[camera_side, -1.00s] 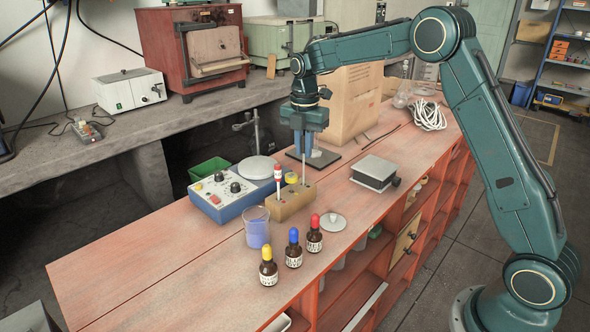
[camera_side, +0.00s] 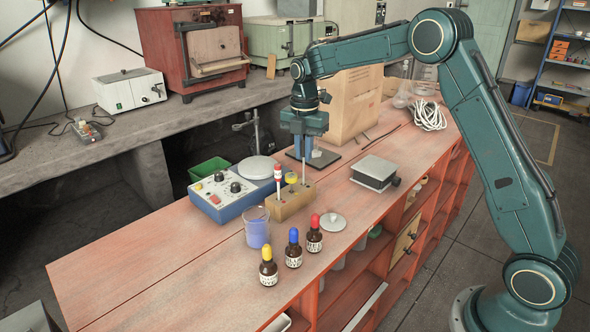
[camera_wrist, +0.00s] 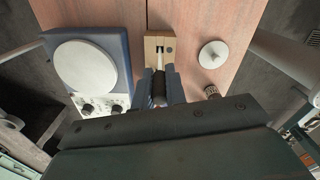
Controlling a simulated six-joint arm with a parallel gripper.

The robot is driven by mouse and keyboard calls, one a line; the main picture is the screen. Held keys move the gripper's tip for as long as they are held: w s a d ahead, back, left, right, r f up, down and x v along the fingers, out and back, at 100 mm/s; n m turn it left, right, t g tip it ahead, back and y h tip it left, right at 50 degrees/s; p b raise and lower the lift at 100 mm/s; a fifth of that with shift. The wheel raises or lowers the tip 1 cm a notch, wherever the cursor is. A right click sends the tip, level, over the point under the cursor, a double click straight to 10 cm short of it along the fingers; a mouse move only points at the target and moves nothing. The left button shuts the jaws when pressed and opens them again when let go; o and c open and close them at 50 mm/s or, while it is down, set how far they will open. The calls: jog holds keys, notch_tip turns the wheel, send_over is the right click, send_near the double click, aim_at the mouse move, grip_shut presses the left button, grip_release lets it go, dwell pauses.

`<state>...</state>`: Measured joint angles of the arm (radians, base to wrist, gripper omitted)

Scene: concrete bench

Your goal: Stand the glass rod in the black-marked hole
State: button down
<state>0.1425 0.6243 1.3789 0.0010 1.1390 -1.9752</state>
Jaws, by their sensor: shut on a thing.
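My gripper (camera_side: 305,157) is above the right end of a wooden block (camera_side: 290,206) in the side view. It is shut on the glass rod (camera_side: 304,174), a thin pale upright rod whose lower end is at the block's top. In the wrist view the rod (camera_wrist: 160,62) points at the block (camera_wrist: 150,41), its far end close to a small black mark (camera_wrist: 160,49). A dark round hole (camera_wrist: 170,50) lies right beside it. I cannot tell whether the tip is inside a hole. A red-and-white-topped stick (camera_side: 278,178) stands at the block's left end.
A blue control box with a round plate (camera_side: 229,194) is left of the block. A beaker of blue liquid (camera_side: 257,229), several dropper bottles (camera_side: 293,250) and a white lid (camera_side: 333,222) stand in front. A grey stage (camera_side: 375,172) is to the right. The bench's left end is clear.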

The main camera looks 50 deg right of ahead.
jog(key=shift+f, duration=1.1)
jog(key=c, duration=0.9)
grip_release()
jog(key=shift+c, duration=0.2)
jog(key=shift+r, duration=0.2)
jog(key=shift+r, duration=3.35)
jog(key=shift+s+r, duration=0.1)
